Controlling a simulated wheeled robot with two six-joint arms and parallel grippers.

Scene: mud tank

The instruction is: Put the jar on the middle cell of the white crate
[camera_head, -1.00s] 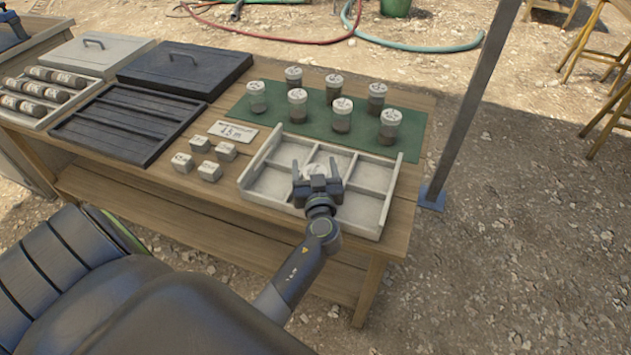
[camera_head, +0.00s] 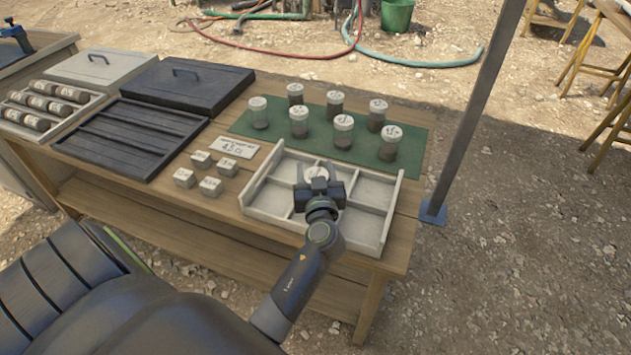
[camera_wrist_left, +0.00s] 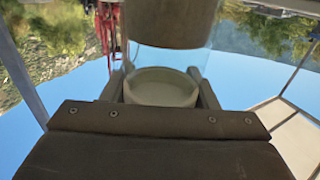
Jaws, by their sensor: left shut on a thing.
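The white crate (camera_head: 385,225), an open tray divided into cells, sits at the front right of the wooden table. My left gripper (camera_head: 316,175) is over the middle of this crate and shut on a jar. The jar's pale lid (camera_head: 317,173) shows between the fingers in the head view; its body is hidden below. In the left wrist view the same jar shows its round whitish lid (camera_wrist_left: 162,88), clear glass and dark contents (camera_wrist_left: 173,22). I cannot tell whether the jar touches the crate floor. My right gripper is not in view.
Several lidded jars stand on a green mat (camera_head: 418,150) behind the crate. Small blocks (camera_head: 210,186) and a label card (camera_head: 236,146) lie to its left, beside a dark slatted tray (camera_head: 135,135). A grey post (camera_head: 480,105) stands off the table's right.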

